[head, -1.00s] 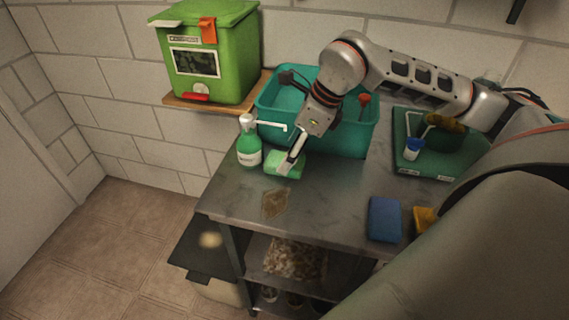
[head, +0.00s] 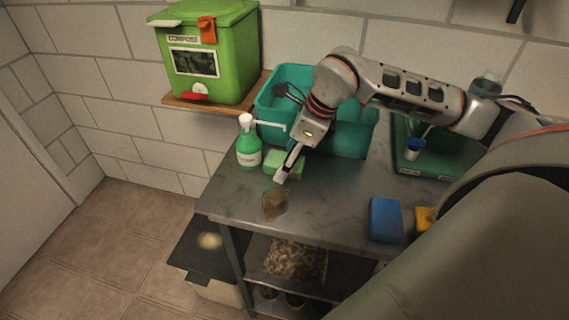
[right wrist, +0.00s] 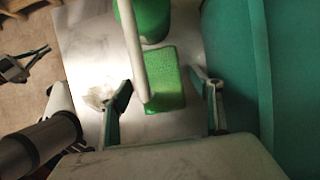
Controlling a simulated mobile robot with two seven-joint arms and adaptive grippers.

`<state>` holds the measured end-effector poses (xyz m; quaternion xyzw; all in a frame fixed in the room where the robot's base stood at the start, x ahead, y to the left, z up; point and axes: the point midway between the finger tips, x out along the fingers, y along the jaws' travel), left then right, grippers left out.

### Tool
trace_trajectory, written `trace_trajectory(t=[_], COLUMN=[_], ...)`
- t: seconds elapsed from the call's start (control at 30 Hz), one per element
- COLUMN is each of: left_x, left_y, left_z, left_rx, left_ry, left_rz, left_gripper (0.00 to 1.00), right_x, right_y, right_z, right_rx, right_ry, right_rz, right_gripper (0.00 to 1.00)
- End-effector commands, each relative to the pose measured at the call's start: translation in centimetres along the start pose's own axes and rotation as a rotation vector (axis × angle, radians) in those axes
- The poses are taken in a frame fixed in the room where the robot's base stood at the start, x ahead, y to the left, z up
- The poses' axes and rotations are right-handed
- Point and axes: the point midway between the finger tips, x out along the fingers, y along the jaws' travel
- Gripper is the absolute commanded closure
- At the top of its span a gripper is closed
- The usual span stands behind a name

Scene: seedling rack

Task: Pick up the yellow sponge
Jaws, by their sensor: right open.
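The yellow sponge (head: 424,218) lies on the grey metal table at the right, just right of a blue sponge (head: 385,219). My large arm link hides part of it. My right gripper (head: 287,172) is far to its left, above the table by a green sponge (head: 279,160). In the right wrist view its two fingers (right wrist: 163,105) are apart, with the green sponge (right wrist: 166,82) showing between and beyond them. A dark gripper-like part (right wrist: 22,65), probably my left gripper, shows at the left edge there; its jaw state is unclear.
A green pump bottle (head: 248,150) stands left of the green sponge, its white spout reaching toward my right gripper. A teal bin (head: 350,142) is behind. A green tray (head: 412,165) stands back right. A brown stain (head: 274,203) marks the table; the middle is clear.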

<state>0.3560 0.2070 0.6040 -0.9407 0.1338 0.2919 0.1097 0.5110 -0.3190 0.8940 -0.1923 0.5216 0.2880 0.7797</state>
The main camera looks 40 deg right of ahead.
Motion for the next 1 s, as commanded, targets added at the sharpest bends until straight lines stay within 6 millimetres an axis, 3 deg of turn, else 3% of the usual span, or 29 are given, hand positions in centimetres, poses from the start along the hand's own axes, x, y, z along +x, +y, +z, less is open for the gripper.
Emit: trace_trajectory(t=[0.27,0.4,0.77,1.0], left_x=[0.0,0.0,0.0,-0.1], left_y=[0.1,0.1,0.1,0.0], left_z=[0.1,0.1,0.1,-0.4], left_rx=[0.0,0.0,0.0,0.0], left_ry=[-0.002,-0.002,-0.002,0.004], left_rz=[0.001,0.001,0.001,0.0], left_gripper=[1.0,1.0,1.0,1.0], right_x=[0.0,0.0,0.0,-1.3], right_y=[0.0,0.0,0.0,-0.1], right_z=[0.0,0.0,0.0,0.6], right_rx=[0.0,0.0,0.0,-0.001], right_ry=[-0.001,-0.001,-0.001,-0.003], right_rz=[0.0,0.0,0.0,-0.003], right_gripper=[0.35,0.63,0.64,0.64])
